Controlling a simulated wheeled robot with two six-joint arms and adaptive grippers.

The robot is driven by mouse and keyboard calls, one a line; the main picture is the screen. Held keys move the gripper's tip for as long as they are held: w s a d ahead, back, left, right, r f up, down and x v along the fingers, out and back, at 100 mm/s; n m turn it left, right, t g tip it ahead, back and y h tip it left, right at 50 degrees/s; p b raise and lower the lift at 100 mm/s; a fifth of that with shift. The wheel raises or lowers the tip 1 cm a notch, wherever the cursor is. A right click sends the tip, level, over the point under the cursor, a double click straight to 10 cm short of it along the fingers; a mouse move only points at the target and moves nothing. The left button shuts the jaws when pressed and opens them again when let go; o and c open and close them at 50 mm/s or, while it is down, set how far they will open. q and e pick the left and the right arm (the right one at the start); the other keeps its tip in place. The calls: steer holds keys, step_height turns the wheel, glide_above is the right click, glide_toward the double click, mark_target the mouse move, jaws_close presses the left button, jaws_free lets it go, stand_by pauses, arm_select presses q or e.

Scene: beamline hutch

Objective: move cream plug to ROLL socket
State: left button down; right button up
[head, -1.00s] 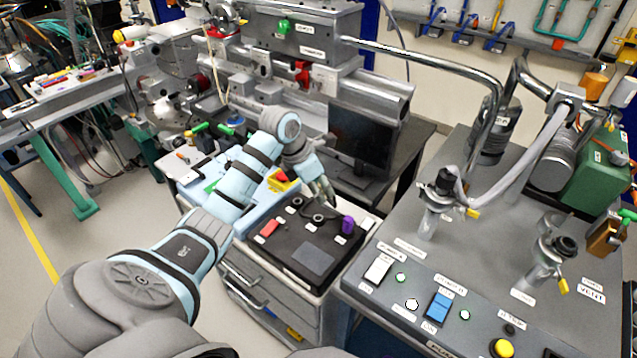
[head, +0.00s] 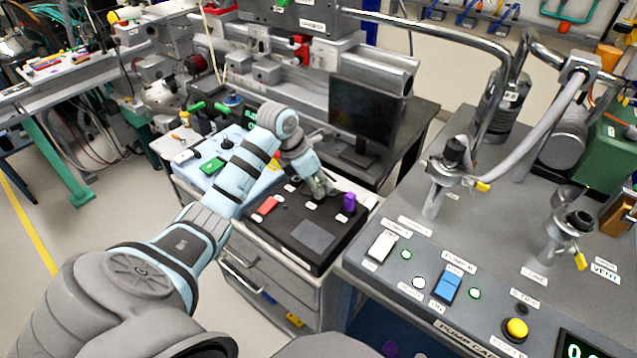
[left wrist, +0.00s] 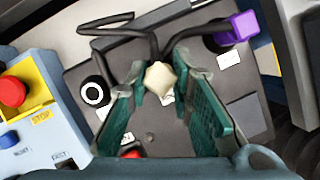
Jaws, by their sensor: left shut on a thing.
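The cream plug (left wrist: 161,78) shows between the green fingertips of my left gripper (left wrist: 158,84) in the left wrist view, with a dark cable running up from it. My left gripper is shut on it, over the black socket box (left wrist: 240,118). In the head view my left gripper (head: 324,190) is low over the back part of this box (head: 330,250), and the cream plug cannot be made out. I cannot tell whether the plug touches the box. The ROLL label is not legible. My right gripper is out of view.
A purple plug (head: 349,202) stands at the box's right, and a red plug (head: 267,206) at its left. A blue-grey control box with a red stop button (left wrist: 12,92) is beside it. A monitor (head: 365,120) stands behind; a pump bench (head: 450,235) is at right.

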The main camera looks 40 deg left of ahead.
arm_select(q)
steer(key=shift+s, duration=0.1)
steer(key=shift+f+b, duration=0.35)
steer(key=shift+f, duration=0.25)
stand_by(0.6)
steer(key=c, duration=1.3)
jaws_free()
steer(key=shift+c, duration=0.2)
steer(key=shift+r, duration=0.1)
steer(key=shift+a+r, duration=0.1)
steer(key=shift+r, duration=0.2)
steer(key=v, duration=1.1)
steer(key=shift+s, duration=0.25)
